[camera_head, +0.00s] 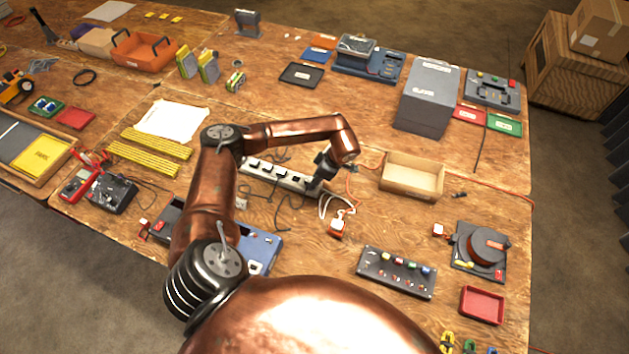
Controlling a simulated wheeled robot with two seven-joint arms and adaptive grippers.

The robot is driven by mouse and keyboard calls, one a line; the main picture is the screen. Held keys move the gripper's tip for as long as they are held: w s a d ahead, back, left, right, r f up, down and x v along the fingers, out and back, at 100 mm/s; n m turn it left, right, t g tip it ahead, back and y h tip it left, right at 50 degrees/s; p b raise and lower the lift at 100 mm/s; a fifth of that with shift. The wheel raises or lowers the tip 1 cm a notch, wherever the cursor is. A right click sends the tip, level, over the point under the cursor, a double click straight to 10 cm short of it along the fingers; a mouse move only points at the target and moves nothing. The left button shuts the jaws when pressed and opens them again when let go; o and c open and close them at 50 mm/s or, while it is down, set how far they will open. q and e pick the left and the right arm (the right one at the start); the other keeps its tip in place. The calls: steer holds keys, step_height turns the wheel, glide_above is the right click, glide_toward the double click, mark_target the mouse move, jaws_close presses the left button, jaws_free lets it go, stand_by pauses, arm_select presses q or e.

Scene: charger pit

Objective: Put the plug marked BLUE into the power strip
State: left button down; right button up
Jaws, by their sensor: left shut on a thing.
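The power strip (262,168) is a pale grey bar with dark plugs in it, lying near the middle of the table. My left gripper (317,184) points down at the strip's right end and is shut on a small dark thing, which looks like a plug. The fingers hide most of it, and I cannot read a BLUE mark on it. I cannot tell whether it is in a socket or just above one. Dark cables lie around the strip. My right gripper is not in view.
An orange-and-white tagged piece (338,227) with a white cable lies in front. A dark panel with coloured knobs (396,272) and a cable reel (482,247) are nearer right. A white paper (172,119) lies behind left.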

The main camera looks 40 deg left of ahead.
arm_select(q)
steer(key=c, duration=1.6)
jaws_free()
steer(key=shift+f, duration=0.1)
steer(key=o, duration=0.4)
steer(key=shift+c, duration=0.2)
